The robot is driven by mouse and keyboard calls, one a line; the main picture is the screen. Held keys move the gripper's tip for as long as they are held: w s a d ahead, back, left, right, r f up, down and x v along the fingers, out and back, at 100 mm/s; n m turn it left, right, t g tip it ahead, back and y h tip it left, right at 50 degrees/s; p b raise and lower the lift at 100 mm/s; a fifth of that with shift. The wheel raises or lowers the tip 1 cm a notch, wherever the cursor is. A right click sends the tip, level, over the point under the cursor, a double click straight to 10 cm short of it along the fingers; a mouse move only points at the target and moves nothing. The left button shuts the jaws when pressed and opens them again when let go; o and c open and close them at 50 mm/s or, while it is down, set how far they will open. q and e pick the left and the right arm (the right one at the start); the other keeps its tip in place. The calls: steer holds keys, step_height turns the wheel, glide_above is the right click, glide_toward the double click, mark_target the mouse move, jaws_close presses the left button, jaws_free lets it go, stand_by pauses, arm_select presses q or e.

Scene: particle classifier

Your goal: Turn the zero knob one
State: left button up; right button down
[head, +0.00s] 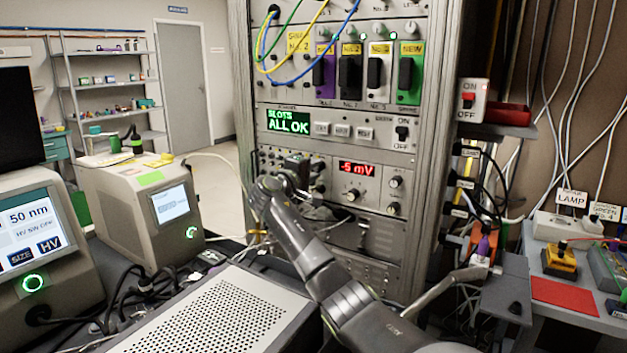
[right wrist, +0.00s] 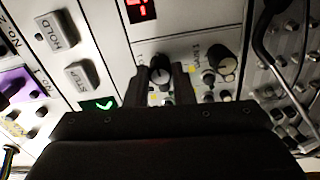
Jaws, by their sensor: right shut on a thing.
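The rack panel carries a red display (head: 357,169) reading -5 mV, with knobs below and beside it. My right gripper (head: 302,168) is at the panel, left of this display. In the right wrist view its two dark fingers (right wrist: 161,82) are shut on a small dark knob (right wrist: 159,67) with a light pointer line. The knob's label is mostly hidden by the fingers, so I cannot read whether it says zero. The red display (right wrist: 141,9) is partly cut off in that view. My left gripper is not in view.
A larger knob (right wrist: 226,66) sits close to the right finger. HOLD and STEP buttons (right wrist: 82,75) are at left. A perforated metal case (head: 215,318) stands below my right arm. A cable loops near the panel's right side.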

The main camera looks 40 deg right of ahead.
steer(key=shift+f+m+b, duration=0.25)
steer(key=shift+m+b, duration=0.2)
steer(key=shift+m, duration=0.15)
steer(key=shift+m+b, duration=0.4)
steer(key=shift+m, duration=0.1)
steer(key=shift+r, duration=0.1)
steer(key=c, duration=1.4)
jaws_free()
steer(key=shift+c, duration=0.2)
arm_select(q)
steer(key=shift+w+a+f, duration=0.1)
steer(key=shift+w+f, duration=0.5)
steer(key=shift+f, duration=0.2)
arm_select(e)
steer(key=shift+o, duration=1)
steer(key=shift+r, duration=0.1)
